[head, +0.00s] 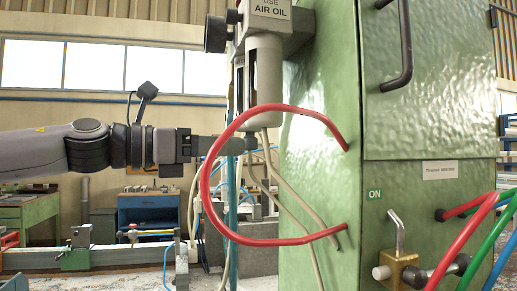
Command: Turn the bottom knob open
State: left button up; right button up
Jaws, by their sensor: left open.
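A grey filter unit (265,72) labelled "AIR OIL" is fixed to the left side of the green cabinet. Under its bowl is a small grey piece (250,143), likely the bottom knob, mostly hidden by my gripper and the hoses. My left gripper (236,147) reaches in level from the left, with its fingertips at this piece, just below the bowl. The fingers are seen edge-on and overlap, so the gap and any contact with the knob cannot be made out. A dark round knob (215,34) sticks out left near the unit's top. My right gripper is not in view.
A red hose (215,215) loops out from the green cabinet (317,155) close around my fingertips. Thin beige hoses (285,190) hang below the bowl. A brass valve (398,268) with a bent lever sits low right by the "ON" label. Workbenches stand behind.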

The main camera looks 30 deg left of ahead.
aim_at(250, 143)
pick_arm(q)
jog(key=p+x, duration=0.2)
jog(key=x, duration=0.5)
dwell(0.5)
jog(key=c, duration=1)
